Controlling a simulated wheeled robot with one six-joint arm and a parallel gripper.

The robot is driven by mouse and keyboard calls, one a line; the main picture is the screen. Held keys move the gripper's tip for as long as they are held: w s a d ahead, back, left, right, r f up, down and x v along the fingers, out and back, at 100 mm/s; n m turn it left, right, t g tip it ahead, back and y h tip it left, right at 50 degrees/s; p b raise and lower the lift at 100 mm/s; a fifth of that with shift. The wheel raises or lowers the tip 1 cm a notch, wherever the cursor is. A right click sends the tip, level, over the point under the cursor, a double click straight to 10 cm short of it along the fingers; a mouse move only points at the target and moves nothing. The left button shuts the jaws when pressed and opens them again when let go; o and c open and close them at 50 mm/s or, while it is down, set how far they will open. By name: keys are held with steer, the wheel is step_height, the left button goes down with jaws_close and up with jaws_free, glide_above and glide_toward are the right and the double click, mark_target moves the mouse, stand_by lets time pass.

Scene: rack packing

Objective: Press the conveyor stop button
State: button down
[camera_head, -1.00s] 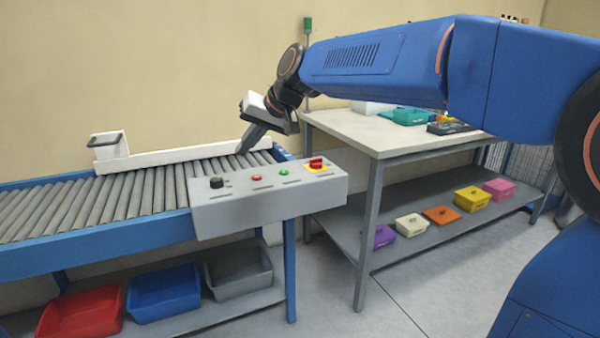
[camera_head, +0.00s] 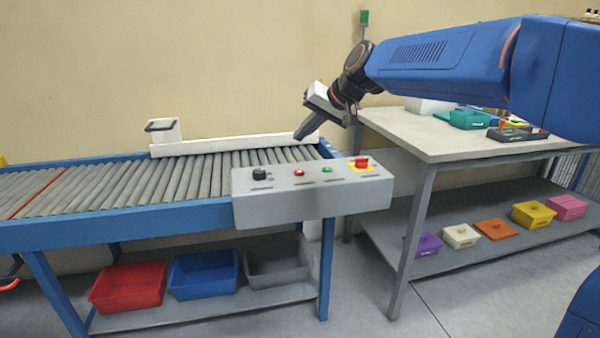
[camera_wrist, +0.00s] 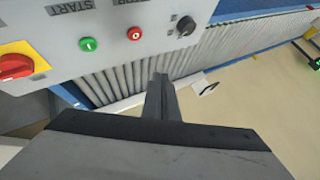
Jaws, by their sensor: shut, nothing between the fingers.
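The control panel (camera_head: 312,203) is a grey box on the near side of the conveyor's right end. It carries a small red button (camera_head: 299,172), a green button (camera_head: 327,170), a black knob (camera_head: 260,174) and a large red switch on a yellow plate (camera_head: 362,164). The wrist view shows the red button (camera_wrist: 134,33) beside a partly cut-off label, and the green button (camera_wrist: 88,44) beside "START". My gripper (camera_head: 299,138) is shut and empty, pointing down above the rollers, behind the panel. Its fingers (camera_wrist: 160,82) appear apart from the buttons.
The roller conveyor (camera_head: 130,185) has a white rail (camera_head: 235,146) along its far side. Red (camera_head: 128,287), blue (camera_head: 203,274) and grey bins (camera_head: 278,268) sit on the shelf below. A worktable (camera_head: 430,140) with items on it stands to the right.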

mark_target(303, 173)
steer(key=shift+f, duration=3.8)
steer(key=shift+f, duration=0.1)
steer(key=shift+f, duration=0.3)
steer(key=shift+f, duration=0.35)
steer(key=shift+r, duration=0.8)
steer(key=shift+r, duration=2.5)
